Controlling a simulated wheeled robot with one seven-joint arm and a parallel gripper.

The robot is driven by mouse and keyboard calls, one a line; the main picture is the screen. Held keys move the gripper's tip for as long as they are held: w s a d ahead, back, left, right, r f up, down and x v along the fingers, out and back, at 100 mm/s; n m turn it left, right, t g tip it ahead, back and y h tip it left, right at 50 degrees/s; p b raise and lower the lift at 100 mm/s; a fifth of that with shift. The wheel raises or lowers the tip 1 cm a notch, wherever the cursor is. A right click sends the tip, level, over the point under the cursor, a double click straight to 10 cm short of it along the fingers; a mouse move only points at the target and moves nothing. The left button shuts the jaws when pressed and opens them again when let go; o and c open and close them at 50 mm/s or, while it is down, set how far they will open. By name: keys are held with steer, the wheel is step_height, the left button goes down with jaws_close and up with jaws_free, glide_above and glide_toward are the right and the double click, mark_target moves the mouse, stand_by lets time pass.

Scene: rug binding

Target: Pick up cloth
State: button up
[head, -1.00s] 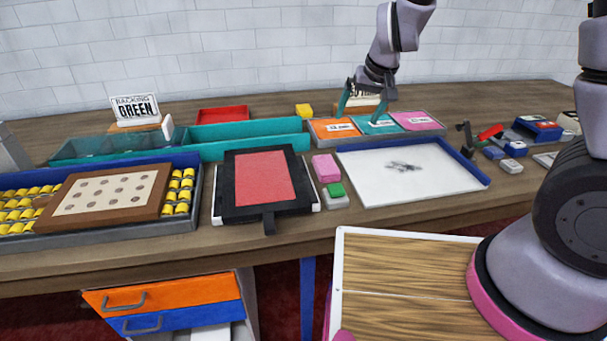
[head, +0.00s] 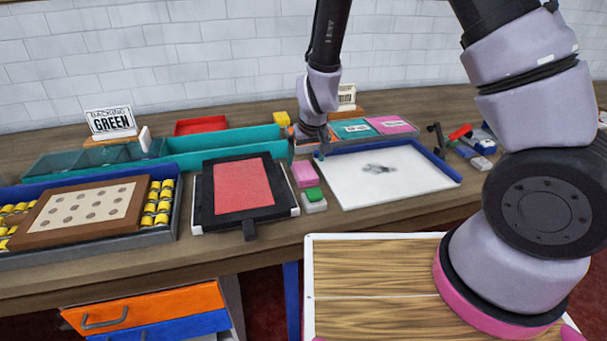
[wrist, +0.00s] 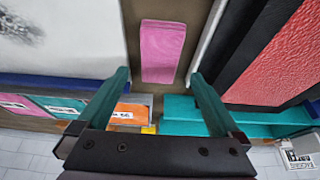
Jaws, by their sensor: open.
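A pink rectangular folded piece (head: 304,173), which looks like the cloth, lies on the wooden table between the black frame with the red panel and the white board. It also shows as a pink cloth (wrist: 162,50) in the wrist view, lying flat and beyond my fingertips. My gripper (wrist: 158,76) is open and empty, its teal fingers spread to either side of the cloth's near end in the picture. In the head view my gripper (head: 318,155) hangs just behind and right of the cloth, partly hidden by its own wrist.
A green pad on a white block (head: 314,206) sits in front of the cloth. The black frame (head: 206,200) is close at left, the blue-edged white board (head: 400,190) close at right. Teal trays (head: 225,138) and a labelled tray (head: 385,124) stand behind.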

mark_target(304, 170)
steer(key=x, duration=0.5)
steer(key=shift+s, duration=0.1)
steer(key=c, duration=1.3)
step_height(304, 170, up, 10)
